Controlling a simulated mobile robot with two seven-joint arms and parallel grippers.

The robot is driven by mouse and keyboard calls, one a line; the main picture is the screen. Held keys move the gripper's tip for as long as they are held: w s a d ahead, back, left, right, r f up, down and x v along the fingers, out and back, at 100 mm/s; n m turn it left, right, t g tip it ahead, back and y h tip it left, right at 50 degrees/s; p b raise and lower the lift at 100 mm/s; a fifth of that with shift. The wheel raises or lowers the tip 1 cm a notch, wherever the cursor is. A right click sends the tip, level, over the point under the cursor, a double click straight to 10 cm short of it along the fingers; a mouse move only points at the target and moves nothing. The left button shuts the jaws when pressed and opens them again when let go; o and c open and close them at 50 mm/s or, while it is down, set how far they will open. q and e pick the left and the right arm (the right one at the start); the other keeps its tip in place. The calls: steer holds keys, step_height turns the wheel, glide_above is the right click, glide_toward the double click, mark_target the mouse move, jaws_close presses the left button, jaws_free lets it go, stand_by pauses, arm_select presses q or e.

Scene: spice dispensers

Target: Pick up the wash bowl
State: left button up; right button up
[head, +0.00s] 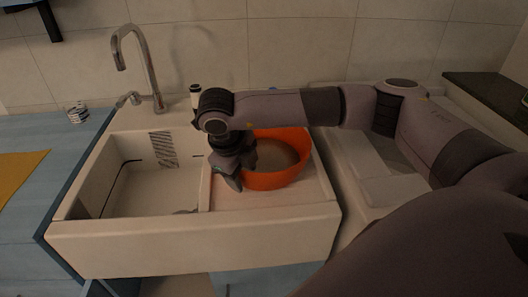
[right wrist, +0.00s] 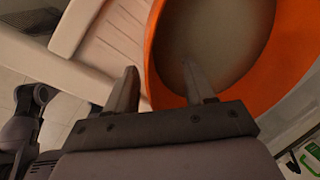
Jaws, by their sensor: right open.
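The orange wash bowl (head: 289,172) sits on the pale ribbed drainboard (head: 308,197) to the right of the sink basin in the head view. My right gripper (head: 232,182) is over the bowl's left rim, pointing down, and hides part of that side. In the right wrist view the bowl (right wrist: 272,88) fills the upper right. The gripper's two fingers (right wrist: 162,90) are open there, one on the outer side of the orange rim and one on the inner side. Whether either finger touches the wall cannot be told. My left gripper is not in view.
The empty sink basin (head: 135,195) lies left of the bowl, with a tall metal faucet (head: 150,72) behind it. A bottle (head: 195,95) stands behind the sink. A striped cup (head: 77,112) stands on the blue counter (head: 40,190). A tiled wall closes the back.

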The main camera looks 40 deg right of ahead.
steer(key=shift+x, duration=0.95)
jaws_close()
steer(key=shift+w+r, duration=0.15)
steer(key=shift+r, duration=0.1)
step_height(320, 180, up, 20)
steer(key=shift+f+b, duration=0.25)
steer(key=shift+b, duration=0.05)
stand_by(0.5)
